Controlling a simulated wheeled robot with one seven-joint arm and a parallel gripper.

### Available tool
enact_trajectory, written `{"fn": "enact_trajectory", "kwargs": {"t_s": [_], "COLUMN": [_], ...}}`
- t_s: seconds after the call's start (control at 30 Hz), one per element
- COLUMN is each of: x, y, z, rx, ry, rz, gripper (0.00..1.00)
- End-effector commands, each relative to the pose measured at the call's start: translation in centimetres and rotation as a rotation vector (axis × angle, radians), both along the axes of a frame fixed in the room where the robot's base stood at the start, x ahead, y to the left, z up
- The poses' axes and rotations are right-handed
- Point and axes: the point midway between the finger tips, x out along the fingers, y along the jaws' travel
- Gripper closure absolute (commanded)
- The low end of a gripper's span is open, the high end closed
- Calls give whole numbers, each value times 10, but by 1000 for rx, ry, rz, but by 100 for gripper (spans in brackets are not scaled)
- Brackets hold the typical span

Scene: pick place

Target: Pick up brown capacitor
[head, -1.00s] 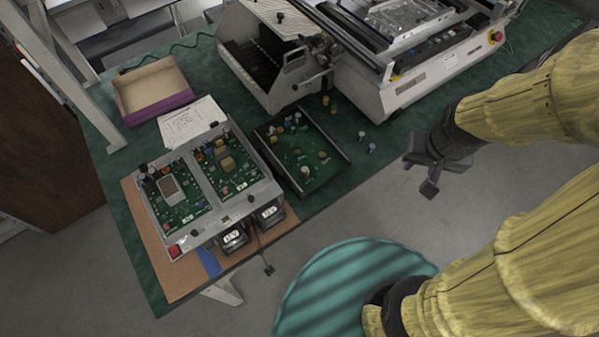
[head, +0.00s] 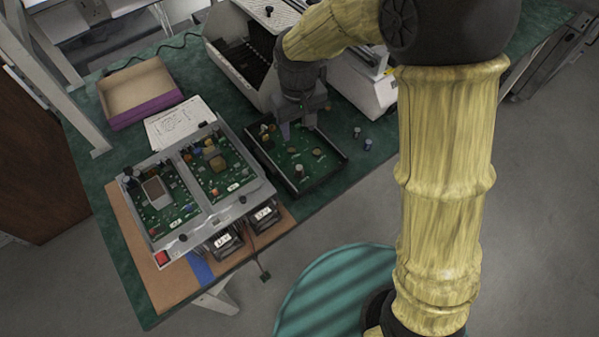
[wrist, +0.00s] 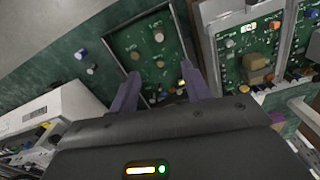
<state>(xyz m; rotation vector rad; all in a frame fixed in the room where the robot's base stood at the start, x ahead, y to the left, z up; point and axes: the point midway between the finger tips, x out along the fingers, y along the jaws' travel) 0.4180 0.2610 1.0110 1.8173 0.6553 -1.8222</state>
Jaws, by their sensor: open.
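A black-rimmed tray with a green board (head: 254,152) holds several small round parts, some brownish. One brownish part (head: 317,152) lies right of the middle of the board; I cannot tell which part is the brown capacitor. My gripper (head: 298,130) is above the back part of this tray, pointing down, fingers apart. In the wrist view, my gripper (wrist: 161,78) has its two purple-grey fingers at the near end of the tray (wrist: 113,47), with nothing seen held between them. Small parts near the fingertips are partly hidden.
A frame with two circuit boards (head: 240,205) stands left of the tray. A cardboard box (head: 140,90) and papers (head: 180,122) lie behind it. A large white machine (head: 355,90) stands behind my arm. Blue-topped parts (head: 367,144) lie on the green mat right of the tray.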

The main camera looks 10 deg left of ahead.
Motion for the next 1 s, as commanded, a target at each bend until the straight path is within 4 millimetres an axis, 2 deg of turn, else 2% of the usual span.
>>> {"fn": "enact_trajectory", "kwargs": {"t_s": [0.37, 1.0], "x": [0, 0], "y": [-1, -1], "z": [-5, -110], "rx": [-1, -1], "ry": [1, 2], "rz": [-2, -2], "gripper": [52, 52]}}
